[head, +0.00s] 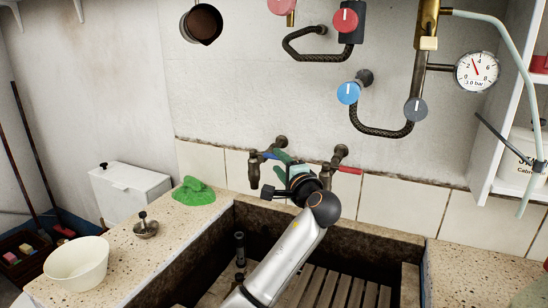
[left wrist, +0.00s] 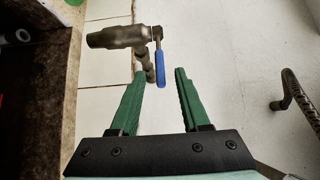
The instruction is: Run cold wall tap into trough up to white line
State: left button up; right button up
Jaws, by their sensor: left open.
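The cold wall tap (head: 254,172) is a brown metal tap with a blue lever, mounted above the back of the stone trough (head: 395,237). In the left wrist view its blue lever (left wrist: 159,68) shows just ahead of the gap between my green fingers, with the tap body (left wrist: 118,37) at upper left. My left gripper (left wrist: 160,76) is open and empty. In the head view it is beside the tap, and it partly hides the wall between the two taps. No water stream shows, and I cannot make out a white line in the trough. My right gripper is not in view.
A red-levered tap (head: 348,170) is close right of my gripper. A slatted rack (head: 338,291) and an upright plug-like fitting (head: 239,248) are in the trough. A green cloth (head: 193,191), metal stopper (head: 146,226) and white bowl (head: 77,264) sit on the left ledge.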

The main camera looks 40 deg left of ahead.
aim_at(275, 159)
pick_arm(q)
jog(key=shift+x, duration=2.25)
jog(key=shift+c, duration=0.2)
grip_shut()
jog(key=shift+d, duration=0.1)
